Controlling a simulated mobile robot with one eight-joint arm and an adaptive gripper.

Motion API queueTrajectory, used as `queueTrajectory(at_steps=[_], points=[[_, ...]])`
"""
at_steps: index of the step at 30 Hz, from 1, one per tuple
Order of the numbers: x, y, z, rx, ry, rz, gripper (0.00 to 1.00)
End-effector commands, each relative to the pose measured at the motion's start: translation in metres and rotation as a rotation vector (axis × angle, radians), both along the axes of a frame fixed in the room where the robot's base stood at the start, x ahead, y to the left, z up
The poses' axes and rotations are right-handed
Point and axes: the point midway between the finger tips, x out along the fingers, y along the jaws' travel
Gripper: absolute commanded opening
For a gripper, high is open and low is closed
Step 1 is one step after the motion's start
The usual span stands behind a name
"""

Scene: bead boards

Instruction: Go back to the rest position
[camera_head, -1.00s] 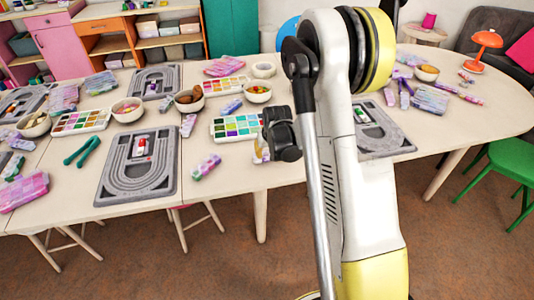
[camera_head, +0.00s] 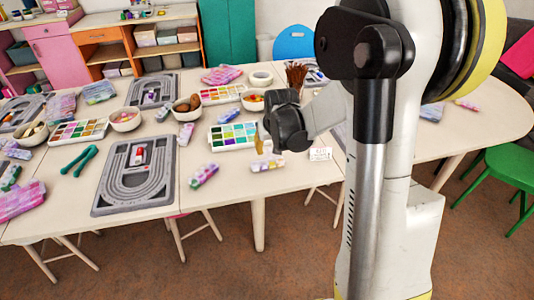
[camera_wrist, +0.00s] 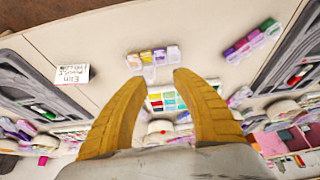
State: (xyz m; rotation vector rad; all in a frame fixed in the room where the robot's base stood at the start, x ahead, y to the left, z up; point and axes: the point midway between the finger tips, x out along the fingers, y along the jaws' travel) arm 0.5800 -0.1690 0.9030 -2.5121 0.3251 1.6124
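My gripper (camera_head: 262,147) hangs over the front part of the bead table, at the end of my folded arm. Its two tan fingers (camera_wrist: 157,78) stand apart in the wrist view, open, with nothing held between them. Beyond the fingertips a small clear container with coloured compartments (camera_wrist: 153,57) lies on the table. It also shows in the head view (camera_head: 267,164), just below the gripper. My wrist hides part of the table behind it.
A grey bead board (camera_head: 137,175) lies left of the gripper. A palette of coloured beads (camera_head: 232,136) is close beside it. A white card (camera_head: 320,154) is to its right. Bowls and bead packs cover the table behind. A green chair (camera_head: 506,172) stands at right.

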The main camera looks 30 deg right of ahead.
Motion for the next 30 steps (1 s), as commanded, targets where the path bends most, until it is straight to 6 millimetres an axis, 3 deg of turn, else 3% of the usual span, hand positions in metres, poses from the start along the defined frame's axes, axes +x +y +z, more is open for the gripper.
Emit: queueTrajectory(at_steps=[20, 23, 26, 30], points=[[-0.004, 0.003, 0.009, 0.0, -0.001, 0.002, 0.33], [-0.011, 0.013, 0.022, -0.003, -0.01, 0.014, 0.33], [-0.028, 0.035, 0.047, -0.008, -0.026, 0.04, 0.33], [-0.067, 0.074, 0.087, -0.015, -0.061, 0.089, 0.33]])
